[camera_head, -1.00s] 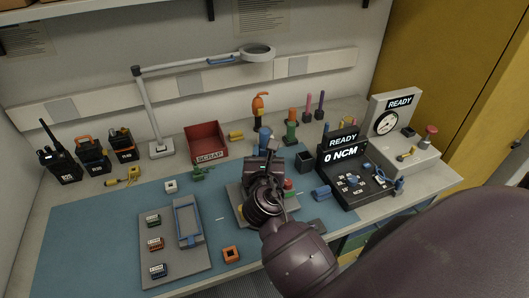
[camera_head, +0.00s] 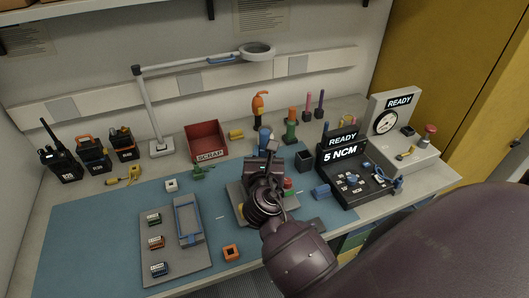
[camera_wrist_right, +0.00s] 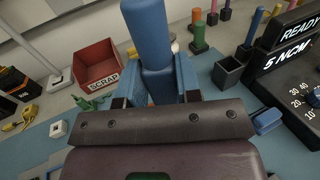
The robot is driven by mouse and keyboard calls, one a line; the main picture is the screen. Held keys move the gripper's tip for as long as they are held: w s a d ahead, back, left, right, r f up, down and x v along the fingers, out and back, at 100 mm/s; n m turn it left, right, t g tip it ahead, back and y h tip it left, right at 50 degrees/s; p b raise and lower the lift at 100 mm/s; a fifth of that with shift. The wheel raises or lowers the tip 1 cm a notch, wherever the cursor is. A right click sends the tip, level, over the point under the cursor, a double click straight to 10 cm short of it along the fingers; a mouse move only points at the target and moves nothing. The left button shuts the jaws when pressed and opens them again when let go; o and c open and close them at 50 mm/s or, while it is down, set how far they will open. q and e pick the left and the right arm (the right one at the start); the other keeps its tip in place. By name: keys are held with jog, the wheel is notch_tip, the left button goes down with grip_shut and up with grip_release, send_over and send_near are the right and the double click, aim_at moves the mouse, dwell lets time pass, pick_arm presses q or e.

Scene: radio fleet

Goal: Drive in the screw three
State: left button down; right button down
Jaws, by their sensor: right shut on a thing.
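My right gripper (camera_wrist_right: 156,92) is shut on a blue-handled screwdriver (camera_wrist_right: 148,35), which stands roughly upright between the fingers in the right wrist view. In the head view the right gripper (camera_head: 263,158) is over the grey fixture (camera_head: 236,192) on the blue mat, and the screwdriver's blue handle (camera_head: 265,138) shows just beyond it. The driver's tip and the screws are hidden behind my wrist. The black torque unit (camera_head: 352,176) stands to the right; its displays read READY and 5 NCM. My left gripper is not in view.
A red SCRAP bin (camera_head: 207,140) stands behind the mat. A grey tray (camera_head: 176,246) with small modules lies at the left front. Several radios (camera_head: 92,153) stand at the far left. A black cup (camera_head: 304,161) and a gauge box (camera_head: 397,133) are to the right.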

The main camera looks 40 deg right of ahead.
aim_at(264, 139)
jog(key=shift+p, duration=0.45)
dwell(1.0)
jog(key=shift+f, duration=0.1)
jog(key=shift+f+p, duration=0.1)
jog(key=shift+p, duration=0.2)
dwell(0.9)
jog(key=shift+r+p, duration=0.7)
jog(key=shift+p, duration=0.05)
jog(key=shift+r+p, duration=0.7)
jog(key=shift+p, duration=0.05)
jog(key=shift+r+p, duration=0.85)
jog(key=shift+r, duration=0.35)
